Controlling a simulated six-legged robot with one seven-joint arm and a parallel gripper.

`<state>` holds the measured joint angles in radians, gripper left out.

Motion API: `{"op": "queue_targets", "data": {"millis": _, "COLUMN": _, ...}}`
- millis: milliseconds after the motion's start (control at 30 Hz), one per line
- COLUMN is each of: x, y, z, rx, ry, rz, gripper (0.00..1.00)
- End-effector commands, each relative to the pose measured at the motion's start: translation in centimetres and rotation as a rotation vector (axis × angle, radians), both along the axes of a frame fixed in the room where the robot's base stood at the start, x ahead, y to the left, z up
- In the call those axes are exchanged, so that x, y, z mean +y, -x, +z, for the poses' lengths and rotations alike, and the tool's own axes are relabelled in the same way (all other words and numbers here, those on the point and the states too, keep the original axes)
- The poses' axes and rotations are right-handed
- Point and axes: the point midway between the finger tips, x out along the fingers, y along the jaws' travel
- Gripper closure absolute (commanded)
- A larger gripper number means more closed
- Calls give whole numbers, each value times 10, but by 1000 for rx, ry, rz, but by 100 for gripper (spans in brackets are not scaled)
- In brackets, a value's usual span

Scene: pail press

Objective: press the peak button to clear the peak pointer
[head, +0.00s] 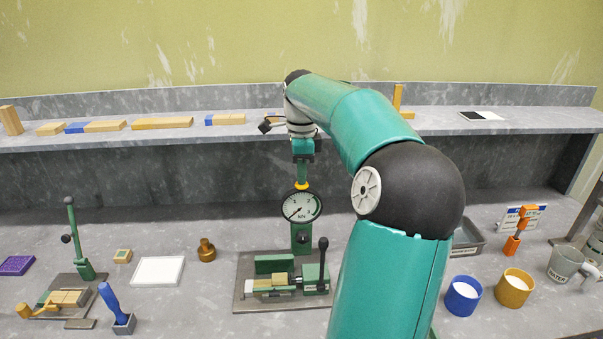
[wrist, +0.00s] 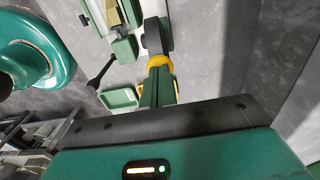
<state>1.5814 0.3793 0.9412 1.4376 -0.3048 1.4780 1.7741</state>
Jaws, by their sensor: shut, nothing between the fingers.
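The round white dial gauge marked kN (head: 302,206) stands upright on the press at the middle of the bench. Its black needle points to the lower left; I cannot make out a separate peak pointer. A yellow button (head: 302,185) sits on top of the gauge. My gripper (head: 302,180) is shut and empty, pointing straight down with its tips right at the button. In the wrist view the fingertips (wrist: 159,72) overlap the yellow button (wrist: 158,61), with the dark gauge body (wrist: 152,35) beyond. I cannot tell whether the tips touch or press it.
The press base has a green vise (head: 272,283) and a black-knobbed lever (head: 323,250) right of the gauge. A brass weight (head: 206,250) and white plate (head: 158,271) lie left. A blue cup (head: 462,296) and an ochre cup (head: 514,288) stand right. A shelf (head: 240,133) runs behind.

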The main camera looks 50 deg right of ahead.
Motion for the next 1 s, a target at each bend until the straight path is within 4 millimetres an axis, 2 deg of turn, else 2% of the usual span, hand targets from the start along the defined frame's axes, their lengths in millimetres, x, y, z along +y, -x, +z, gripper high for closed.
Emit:
{"op": "queue_targets", "data": {"millis": 600, "x": 0, "y": 0, "z": 52, "rx": -1, "ry": 2, "rz": 0, "gripper": 100}}
{"op": "queue_targets", "data": {"millis": 1000, "x": 0, "y": 0, "z": 54, "rx": -1, "ry": 1, "rz": 0, "gripper": 100}}
